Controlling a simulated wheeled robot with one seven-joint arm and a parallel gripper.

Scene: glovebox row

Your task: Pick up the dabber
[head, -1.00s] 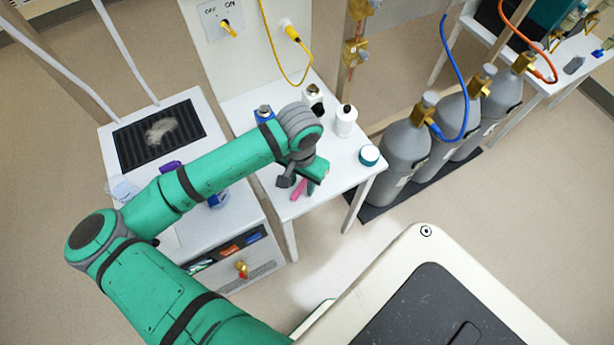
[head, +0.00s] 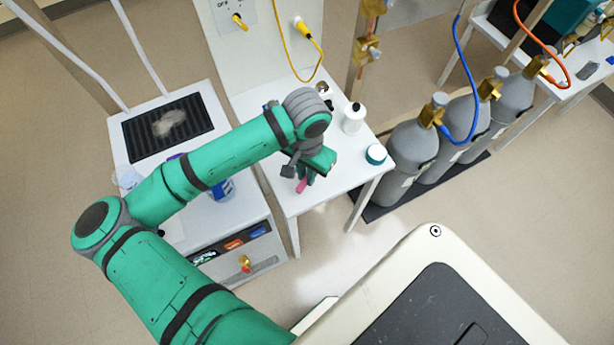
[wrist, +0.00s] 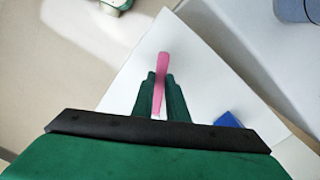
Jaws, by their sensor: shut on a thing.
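The dabber is a slim pink stick. In the head view the dabber (head: 302,185) shows just below my gripper (head: 307,176), over the front part of the small white table. In the wrist view the dabber (wrist: 162,70) stands out beyond the two dark green fingers of my gripper (wrist: 161,88). The fingers are closed on it from both sides.
A blue object (wrist: 228,119) shows near the gripper in the wrist view. Grey gas cylinders (head: 408,160) stand to the right. A white cabinet (head: 233,232) is to the left.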

